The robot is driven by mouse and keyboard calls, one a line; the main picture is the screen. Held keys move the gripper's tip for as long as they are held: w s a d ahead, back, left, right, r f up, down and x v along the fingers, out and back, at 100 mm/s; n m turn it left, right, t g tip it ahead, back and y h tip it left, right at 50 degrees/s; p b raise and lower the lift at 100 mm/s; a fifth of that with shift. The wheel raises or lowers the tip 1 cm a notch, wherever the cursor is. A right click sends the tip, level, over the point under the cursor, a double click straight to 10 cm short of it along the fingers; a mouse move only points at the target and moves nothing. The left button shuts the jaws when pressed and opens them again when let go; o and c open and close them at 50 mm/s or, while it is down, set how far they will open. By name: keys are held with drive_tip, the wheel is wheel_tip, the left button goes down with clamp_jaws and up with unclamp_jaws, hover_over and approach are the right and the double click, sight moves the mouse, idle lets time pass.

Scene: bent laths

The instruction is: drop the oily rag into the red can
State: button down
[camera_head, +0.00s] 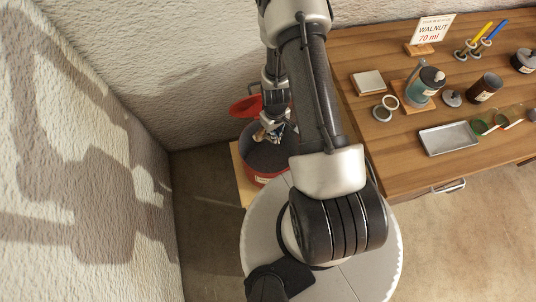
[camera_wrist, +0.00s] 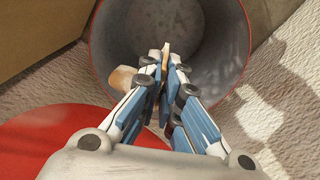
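Much of the rag is hidden by the fingers.
The can stands on a pale wooden board (camera_head: 241,178). Rough walls rise behind and to the left. A wooden bench (camera_head: 375,165) at the right carries jars, a metal tray (camera_head: 448,138), brushes and a WALNUT 70 ml sign (camera_head: 433,30).

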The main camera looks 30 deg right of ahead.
drive_tip(key=shift+f+b, duration=0.4)
drive_tip(key=shift+f, duration=0.35)
drive_tip(key=c, duration=1.7)
unclamp_jaws()
drive_tip(key=o, duration=0.6)
drive_tip(key=shift+o, duration=0.3)
drive_tip(key=o, duration=0.6)
drive_tip(key=shift+c, duration=0.2)
